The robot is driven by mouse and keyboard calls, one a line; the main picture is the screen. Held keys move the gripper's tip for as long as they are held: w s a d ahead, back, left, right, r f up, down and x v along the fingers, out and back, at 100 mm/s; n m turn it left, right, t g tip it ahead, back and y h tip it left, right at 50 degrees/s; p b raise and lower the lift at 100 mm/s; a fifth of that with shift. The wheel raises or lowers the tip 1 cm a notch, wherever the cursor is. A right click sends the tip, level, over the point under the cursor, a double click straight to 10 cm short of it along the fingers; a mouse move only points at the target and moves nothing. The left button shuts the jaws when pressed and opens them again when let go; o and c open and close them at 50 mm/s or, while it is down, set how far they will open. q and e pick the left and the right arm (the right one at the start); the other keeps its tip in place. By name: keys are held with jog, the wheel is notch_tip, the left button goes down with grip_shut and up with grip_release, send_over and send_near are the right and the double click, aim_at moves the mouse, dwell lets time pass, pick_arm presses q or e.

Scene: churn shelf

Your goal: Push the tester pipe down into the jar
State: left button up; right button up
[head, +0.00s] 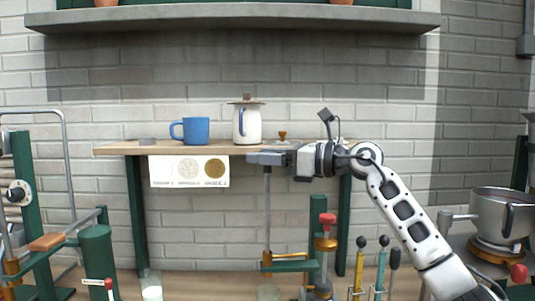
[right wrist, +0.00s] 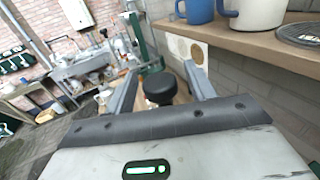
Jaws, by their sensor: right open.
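The tester pipe (head: 267,215) is a thin grey upright rod below my right gripper in the head view. Its lower part passes by a green bracket (head: 290,266). A clear jar (head: 268,292) stands below it, mostly cut off by the bottom edge, so how deep the pipe sits cannot be told. My right gripper (head: 262,158) is level at the top of the rod, just under the shelf's height. In the right wrist view its two fingers (right wrist: 160,84) are apart, with a round black knob (right wrist: 159,88) between them; contact is not visible. My left gripper is not in view.
A wooden shelf (head: 110,149) carries a blue mug (head: 197,131) and a white lidded jug (head: 247,124), close behind my right gripper. A card with three circles (head: 160,172) hangs from its front. Coloured-handled tools (head: 381,266) stand right of the pipe, and a pot (head: 490,215) farther right.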

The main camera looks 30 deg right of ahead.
aim_at(267, 172)
jog(key=shift+c, duration=0.3)
